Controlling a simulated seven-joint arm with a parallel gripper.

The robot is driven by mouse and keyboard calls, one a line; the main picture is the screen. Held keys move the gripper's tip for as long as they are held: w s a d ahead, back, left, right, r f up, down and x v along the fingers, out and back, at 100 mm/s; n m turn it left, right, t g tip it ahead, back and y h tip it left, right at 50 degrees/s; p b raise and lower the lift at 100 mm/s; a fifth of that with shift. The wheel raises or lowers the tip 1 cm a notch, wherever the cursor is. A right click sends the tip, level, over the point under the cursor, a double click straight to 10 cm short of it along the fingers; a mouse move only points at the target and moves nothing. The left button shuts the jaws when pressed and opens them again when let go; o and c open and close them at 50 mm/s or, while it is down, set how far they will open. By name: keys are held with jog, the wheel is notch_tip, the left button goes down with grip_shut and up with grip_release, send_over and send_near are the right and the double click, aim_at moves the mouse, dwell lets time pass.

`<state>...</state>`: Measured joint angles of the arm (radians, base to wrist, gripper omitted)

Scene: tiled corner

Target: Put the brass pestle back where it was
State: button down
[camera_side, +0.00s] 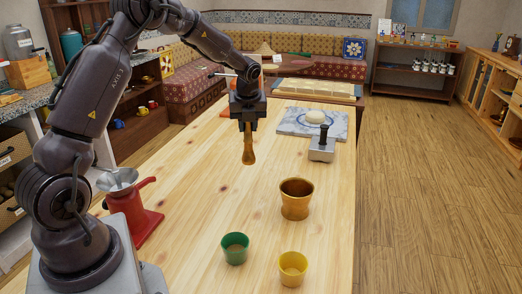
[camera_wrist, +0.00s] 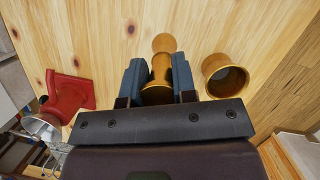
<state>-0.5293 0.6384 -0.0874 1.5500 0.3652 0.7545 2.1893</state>
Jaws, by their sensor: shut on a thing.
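The brass pestle (camera_side: 248,150) hangs upright, thick end down, from my gripper (camera_side: 247,112) above the wooden table. In the wrist view the pestle (camera_wrist: 163,62) lies between the two blue-grey fingers of my gripper (camera_wrist: 160,80), which are shut on it. A brass mortar (camera_side: 296,199) stands on the table, in front of and to the right of the pestle in the side view. The mortar (camera_wrist: 225,76) also shows in the wrist view, to the right of the fingers. Its inside looks empty there.
A green cup (camera_side: 235,248) and a yellow cup (camera_side: 293,268) stand near the front. A red grinder (camera_side: 140,212) is at the left. The table's middle is clear.

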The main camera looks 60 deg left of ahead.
jog(key=w+a+f, duration=0.3)
jog(key=w+f, duration=0.3)
jog(key=f, duration=0.4)
jog(key=shift+w+a, duration=0.15)
jog(key=shift+a, duration=0.2)
jog(key=shift+f, duration=0.1)
jog(key=c, duration=0.9)
grip_release()
